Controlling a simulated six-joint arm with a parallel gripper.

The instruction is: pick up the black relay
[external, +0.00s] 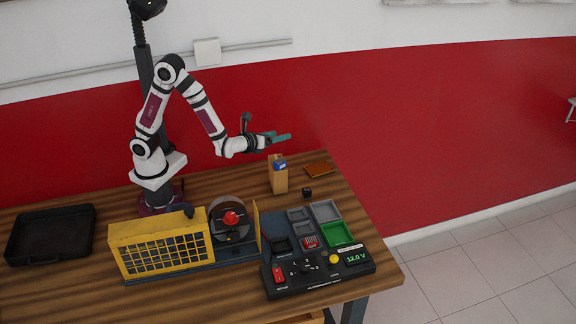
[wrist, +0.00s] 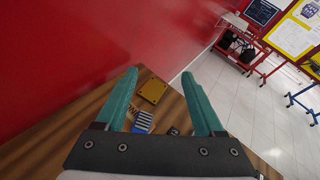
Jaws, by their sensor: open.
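A small black block, which looks like the black relay (external: 307,192), sits on the wooden table between the wooden block and the trainer panel. In the wrist view, a small dark thing just above the gripper body, probably the relay (wrist: 174,131), is partly hidden. My gripper (external: 282,137) is open and empty. It is held well above the table at the back, up and to the left of the relay in the external view. Its two green fingers (wrist: 160,74) are spread apart in the wrist view.
A wooden block with a blue top (external: 278,179) stands left of the relay. A flat orange-brown plate (external: 319,170) lies behind. The trainer panel (external: 318,283) with bins is in front. A yellow caged engine unit (external: 160,247) and a black tray (external: 50,235) are farther left.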

